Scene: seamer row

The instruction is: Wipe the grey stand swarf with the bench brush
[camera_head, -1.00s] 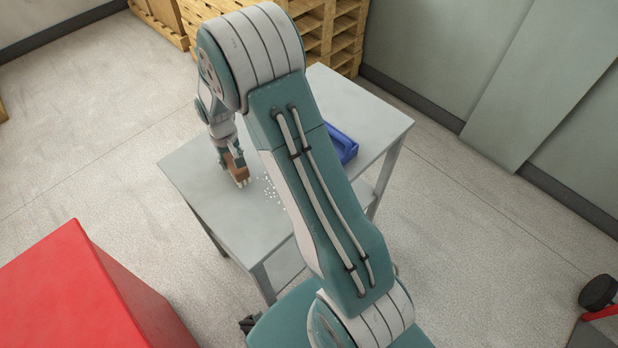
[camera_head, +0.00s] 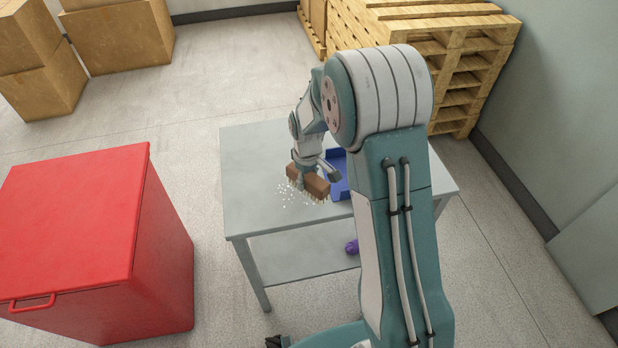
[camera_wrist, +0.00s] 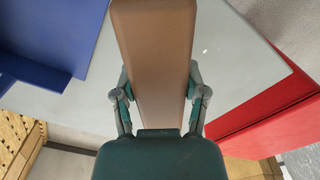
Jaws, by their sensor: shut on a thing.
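The bench brush (camera_head: 313,184) has a brown block and pale bristles. My gripper (camera_head: 303,182) is shut on its block. In the wrist view the brush (camera_wrist: 154,60) lies between both fingers of my gripper (camera_wrist: 160,97). The brush is over the grey stand (camera_head: 246,160), at the right edge of the white swarf specks (camera_head: 287,194). I cannot tell whether the bristles touch the top. The stand's top also shows in the wrist view (camera_wrist: 240,60). Part of the stand is hidden behind my arm.
A blue tray (camera_head: 337,188) stands on the stand, right of the brush, partly hidden by my arm. A purple thing (camera_head: 352,247) is on the lower shelf. A red chest (camera_head: 70,215) stands at the left. Wooden pallets (camera_head: 455,75) and cardboard boxes (camera_head: 120,37) are behind.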

